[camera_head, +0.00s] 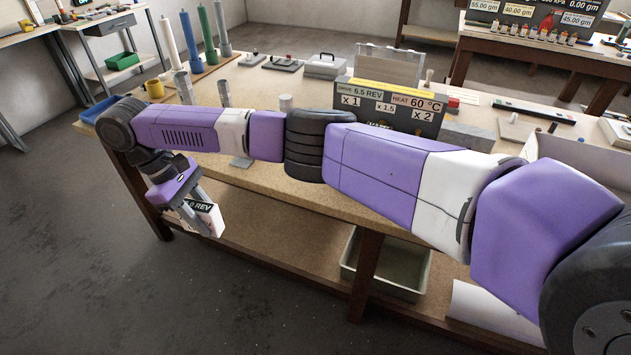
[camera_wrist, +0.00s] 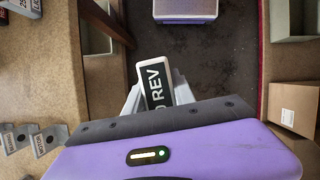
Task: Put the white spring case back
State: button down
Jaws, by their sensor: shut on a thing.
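The white spring case (camera_head: 206,216) is a small white box with a dark label that ends in "REV". My gripper (camera_head: 200,224) is shut on it, in front of the workbench's left end and below the height of its top. The wrist view shows the case (camera_wrist: 157,84) between the two pale fingers of my gripper (camera_wrist: 157,95), tilted a little, its label facing the camera. The start of the label is hidden behind the gripper body.
The workbench top (camera_head: 270,192) holds a dark sign board (camera_head: 390,105) and, at the back left, coloured upright rods (camera_head: 207,32). A blue tray edge (camera_head: 90,112) shows at the left end. A grey bin (camera_head: 390,262) is on the lower shelf. The floor (camera_head: 90,270) left is clear.

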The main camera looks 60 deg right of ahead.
jog(key=d+r+n+t+h, duration=0.1)
jog(key=d+r+n, duration=0.3)
jog(key=d, duration=0.6)
jog(key=d+r+n+t+h, duration=0.1)
jog(key=d+r+n+h, duration=0.1)
jog(key=d+n, duration=0.6)
jog(key=s+d+r+n+t, duration=0.15)
jog(key=s+d, duration=0.25)
jog(key=d, duration=0.5)
jog(key=s+d+r+n+t, duration=0.1)
jog(key=s+d+r+n, duration=0.25)
jog(key=d, duration=0.65)
jog(key=shift+m+h, duration=0.3)
jog(key=shift+m, duration=0.1)
jog(key=f, duration=1.3)
jog(key=s+f, duration=0.1)
jog(key=f, duration=0.6)
jog(key=shift+f+p, duration=0.15)
jog(key=shift+p, duration=0.25)
jog(key=c, duration=1)
grip_release()
jog(key=shift+f, duration=0.1)
jog(key=shift+c, duration=0.2)
